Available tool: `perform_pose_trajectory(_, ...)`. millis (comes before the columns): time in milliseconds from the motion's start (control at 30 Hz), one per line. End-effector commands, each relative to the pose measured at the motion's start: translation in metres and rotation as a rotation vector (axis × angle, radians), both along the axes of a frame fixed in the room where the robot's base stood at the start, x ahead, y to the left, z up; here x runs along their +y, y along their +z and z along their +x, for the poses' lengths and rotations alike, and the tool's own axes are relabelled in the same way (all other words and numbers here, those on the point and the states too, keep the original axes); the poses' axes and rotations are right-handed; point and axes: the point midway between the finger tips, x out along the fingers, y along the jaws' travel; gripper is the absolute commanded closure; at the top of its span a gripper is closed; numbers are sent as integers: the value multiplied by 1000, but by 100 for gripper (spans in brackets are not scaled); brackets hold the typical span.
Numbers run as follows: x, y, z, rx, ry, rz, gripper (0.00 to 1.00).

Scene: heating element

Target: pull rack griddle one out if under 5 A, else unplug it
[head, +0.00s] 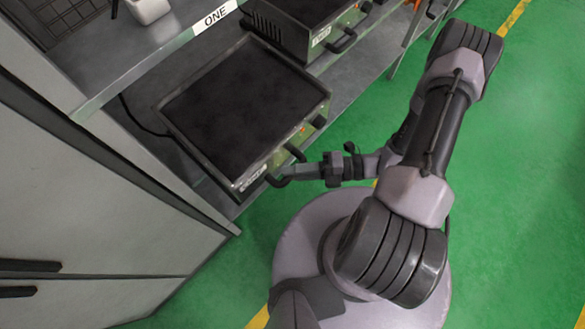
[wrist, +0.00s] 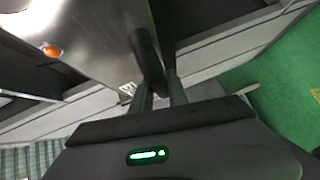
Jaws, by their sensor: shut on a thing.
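The griddle (head: 243,98) under the shelf label ONE (head: 215,16) has a dark flat plate, a steel front and black handles. In the wrist view my gripper's fingers (wrist: 163,92) close around the dark handle (wrist: 148,60). An orange light (wrist: 52,50) shows on the steel front. No ammeter reading is legible in either view.
A second griddle (head: 305,22) stands behind on the same rack (head: 350,62). Grey cabinet doors (head: 80,220) are at the left. Green floor (head: 500,180) lies open at the right.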

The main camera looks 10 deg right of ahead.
Motion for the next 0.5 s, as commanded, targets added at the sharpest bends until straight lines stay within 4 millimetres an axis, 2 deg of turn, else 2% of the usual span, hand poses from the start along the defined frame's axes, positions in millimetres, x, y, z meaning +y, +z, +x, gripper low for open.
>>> perform_pose_trajectory(100,0,0,0,0,-1,0,100)
perform_pose_trajectory(133,0,0,0,0,-1,0,78)
perform_pose_trajectory(233,0,0,1,0,-1,0,59)
perform_pose_trajectory(500,0,0,0,0,-1,0,59)
